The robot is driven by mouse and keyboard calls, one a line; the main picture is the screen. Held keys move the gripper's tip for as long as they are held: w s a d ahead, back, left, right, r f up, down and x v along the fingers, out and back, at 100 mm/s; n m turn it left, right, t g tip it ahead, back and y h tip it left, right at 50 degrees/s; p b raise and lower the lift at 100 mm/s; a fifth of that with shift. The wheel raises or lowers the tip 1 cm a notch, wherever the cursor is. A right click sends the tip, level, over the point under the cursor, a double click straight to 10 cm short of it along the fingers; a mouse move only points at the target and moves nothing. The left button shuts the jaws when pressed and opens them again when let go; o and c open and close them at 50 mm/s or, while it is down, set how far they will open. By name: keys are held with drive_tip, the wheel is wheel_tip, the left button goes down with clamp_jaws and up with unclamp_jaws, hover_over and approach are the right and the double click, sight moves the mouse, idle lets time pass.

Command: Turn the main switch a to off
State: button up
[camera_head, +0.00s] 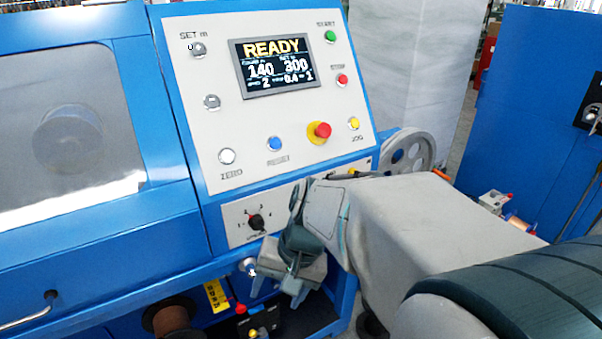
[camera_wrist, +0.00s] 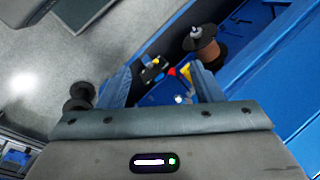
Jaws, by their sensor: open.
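I cannot tell for certain which control is main switch a; no readable label names it. A black rotary knob (camera_head: 256,221) with numbered positions sits on the lower grey panel (camera_head: 235,236). A small silver round control (camera_head: 249,265) sits below it on the blue front. A dark switch (camera_head: 590,114) shows on the blue cabinet at the right edge. My gripper (camera_head: 275,290) is open and empty, pointing down before the machine's lower front. In the wrist view its fingers (camera_wrist: 163,78) stand apart, with small red and yellow parts (camera_wrist: 178,72) visible beyond them. My arm hides the lower panel's right part.
The sloped panel has a READY display (camera_head: 274,66), several buttons and a red emergency stop (camera_head: 320,131) on yellow. A brown spool (camera_head: 172,321) is below; it also shows in the wrist view (camera_wrist: 206,48). A grey pulley wheel (camera_head: 411,152) stands behind my arm.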

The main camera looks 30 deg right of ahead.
drive_tip(key=w+d+f+m+t+y+b, duration=0.3)
drive_tip(key=w+d+m+t+y, duration=0.2)
drive_tip(key=w+d+m+t, duration=0.7)
drive_tip(key=d+f+m+t+h+b, duration=0.15)
drive_tip(key=d+m+h, duration=0.25)
drive_tip(key=d+m, duration=0.6)
drive_tip(key=d+f+m+t+h+p, duration=0.1)
drive_tip(key=d+m+t+h, duration=0.4)
drive_tip(key=d, duration=0.9)
drive_tip(key=w+g, duration=0.1)
drive_tip(key=w, duration=1.1)
drive_tip(key=shift+w+a+f+g+y+p, duration=0.15)
drive_tip(key=shift+a+g+y+p, duration=0.2)
drive_tip(key=shift+a+y+p, duration=0.05)
clamp_jaws()
